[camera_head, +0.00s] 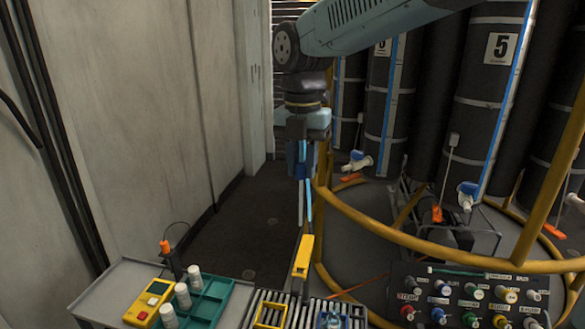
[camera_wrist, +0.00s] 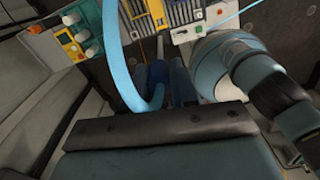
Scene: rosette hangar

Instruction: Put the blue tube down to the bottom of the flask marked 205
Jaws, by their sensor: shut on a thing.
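My gripper (camera_head: 302,172) hangs pointing down in the middle of the head view and is shut on the blue tube. The light blue tube (camera_head: 309,203) hangs below the jaws in the head view, above the yellow piece by the rollers. In the wrist view the tube (camera_wrist: 112,65) is a thick light blue curve that bends in towards my gripper (camera_wrist: 165,78). Several small white bottles (camera_head: 182,295) stand in a green rack (camera_head: 212,303). I can read no mark 205, so I cannot tell which thing is that flask.
A yellow piece (camera_head: 303,257) stands near the rollers. At right are a yellow rail (camera_head: 400,232), a control panel (camera_head: 470,300) and black cylinders (camera_head: 487,90) marked 5.

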